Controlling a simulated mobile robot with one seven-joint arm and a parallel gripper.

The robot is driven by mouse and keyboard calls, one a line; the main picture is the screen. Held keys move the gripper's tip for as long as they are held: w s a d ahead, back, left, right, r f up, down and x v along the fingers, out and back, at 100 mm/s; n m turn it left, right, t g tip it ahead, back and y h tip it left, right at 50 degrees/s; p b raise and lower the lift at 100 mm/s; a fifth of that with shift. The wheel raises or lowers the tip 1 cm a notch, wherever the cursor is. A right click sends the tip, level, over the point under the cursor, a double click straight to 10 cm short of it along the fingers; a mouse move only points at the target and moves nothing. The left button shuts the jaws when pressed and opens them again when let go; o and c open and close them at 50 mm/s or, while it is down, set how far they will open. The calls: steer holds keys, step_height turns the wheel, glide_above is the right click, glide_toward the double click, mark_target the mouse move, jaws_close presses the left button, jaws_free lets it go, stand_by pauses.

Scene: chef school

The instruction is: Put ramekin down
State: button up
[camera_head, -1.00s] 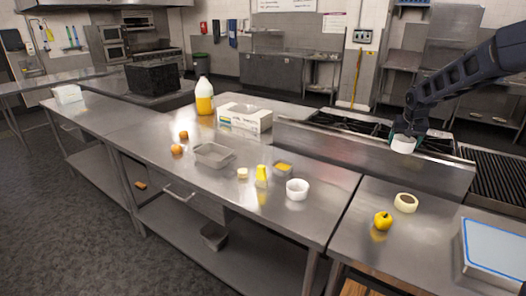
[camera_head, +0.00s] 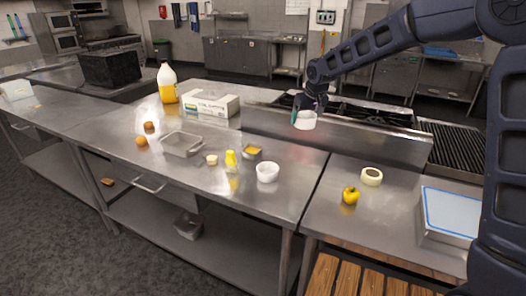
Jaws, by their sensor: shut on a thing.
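A white ramekin (camera_head: 305,120) is held in my gripper (camera_head: 300,112). My gripper is shut on its left side and holds it in the air, in front of the low steel backsplash and above the back of the steel counter. My arm reaches in from the right. A second white bowl (camera_head: 267,172) stands on the steel counter (camera_head: 215,200) below and to the left of the held one. The fingertips are small and partly hidden behind the ramekin.
Near the second bowl are a yellow shaker (camera_head: 231,158), a small tray with yellow contents (camera_head: 252,151) and a grey pan (camera_head: 182,144). Bare counter lies around the second bowl.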

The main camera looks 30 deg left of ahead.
step_height(320, 180, down, 20)
steer(key=shift+r, duration=0.1)
stand_by(0.5)
steer(key=o, duration=1.1)
steer(key=v, duration=1.2)
steer(key=shift+w+d, duration=0.1)
